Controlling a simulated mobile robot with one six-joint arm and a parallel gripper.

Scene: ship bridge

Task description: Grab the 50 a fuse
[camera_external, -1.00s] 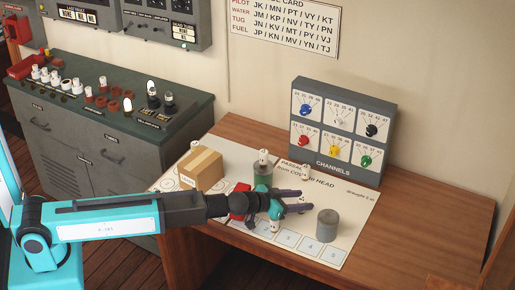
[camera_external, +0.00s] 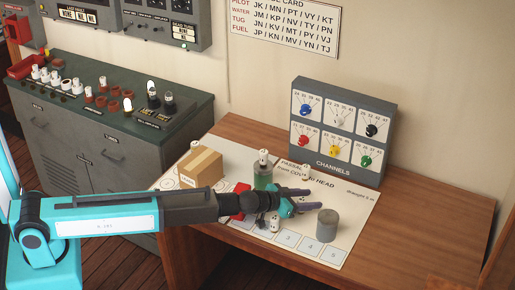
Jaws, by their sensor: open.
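Small white fuse-like pieces stand about the scene, and I cannot read which one is the 50 A fuse. On the chart, one white piece (camera_external: 274,223) stands just below my gripper in the picture. Another white piece (camera_external: 263,157) is on top of a green cylinder (camera_external: 263,178). A third white piece (camera_external: 305,172) stands behind my gripper. My gripper (camera_external: 309,199) is open and empty, its dark fingers pointing right above the chart, short of a grey cylinder (camera_external: 327,225).
A cardboard box (camera_external: 201,168) and a red block (camera_external: 241,201) sit on the chart (camera_external: 345,205). The channels panel (camera_external: 336,166) stands at the back of the wooden desk (camera_external: 430,215). White and red fuse-like pieces line the green-topped cabinet (camera_external: 150,128). The desk's right side is clear.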

